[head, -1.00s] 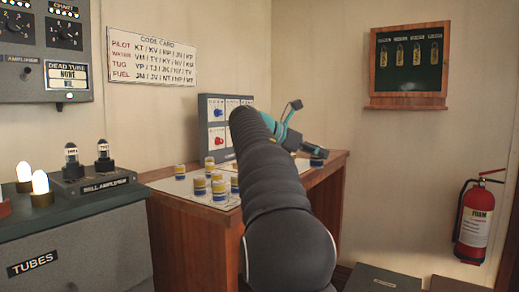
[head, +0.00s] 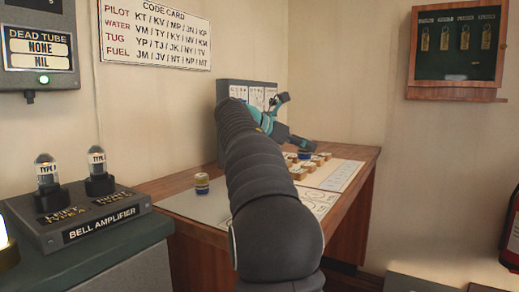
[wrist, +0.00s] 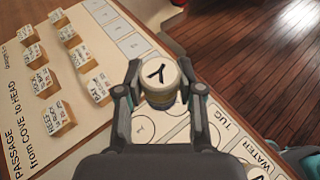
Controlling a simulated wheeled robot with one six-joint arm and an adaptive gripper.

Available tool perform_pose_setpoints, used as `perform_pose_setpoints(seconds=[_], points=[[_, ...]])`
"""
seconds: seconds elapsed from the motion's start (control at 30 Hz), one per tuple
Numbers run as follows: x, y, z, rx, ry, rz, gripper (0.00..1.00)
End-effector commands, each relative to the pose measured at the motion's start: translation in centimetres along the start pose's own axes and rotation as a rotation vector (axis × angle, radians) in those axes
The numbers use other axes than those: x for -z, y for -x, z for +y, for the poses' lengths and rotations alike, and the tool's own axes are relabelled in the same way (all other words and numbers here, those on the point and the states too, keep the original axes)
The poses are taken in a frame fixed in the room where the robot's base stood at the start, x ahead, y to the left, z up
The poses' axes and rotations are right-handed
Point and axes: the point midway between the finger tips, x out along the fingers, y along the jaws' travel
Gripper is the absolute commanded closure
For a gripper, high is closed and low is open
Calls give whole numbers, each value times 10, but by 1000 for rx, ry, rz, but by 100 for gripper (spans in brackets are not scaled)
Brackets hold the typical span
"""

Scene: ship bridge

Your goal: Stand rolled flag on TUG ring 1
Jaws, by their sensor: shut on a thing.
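My gripper (wrist: 160,78) is shut on a rolled flag (wrist: 159,84), a short cylinder with a cream top marked Y. In the wrist view it is over a white sheet with printed rings (wrist: 145,128) and the labels TUG (wrist: 228,119) and WATER (wrist: 268,158). The flag and fingers cover part of the rings, and I cannot tell whether the flag touches the sheet. In the head view my gripper (head: 303,146) is over the desk, small and partly unclear.
Wooden card blocks (wrist: 42,80) stand in rows on the passage board (wrist: 20,105) beside the ring sheet. They also show in the head view (head: 310,167). A code card (head: 155,30) hangs on the wall. A bell amplifier (head: 95,212) stands left of the desk.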

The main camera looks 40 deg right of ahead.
Motion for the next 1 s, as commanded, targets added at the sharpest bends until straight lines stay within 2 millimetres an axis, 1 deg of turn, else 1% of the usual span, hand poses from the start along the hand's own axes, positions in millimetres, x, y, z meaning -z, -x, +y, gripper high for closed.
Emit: perform_pose_setpoints(seconds=[0.03,0.1,0.2,0.3,0.33,0.47,1.0], points=[[5,16,0,2,2,3,94],[18,36,-1,15,-3,4,94],[35,58,-5,33,-9,1,94],[46,73,-9,46,-16,-4,94],[49,76,-10,50,-18,-5,94],[56,76,-12,55,-22,-8,94],[101,54,-12,58,-21,-8,94]])
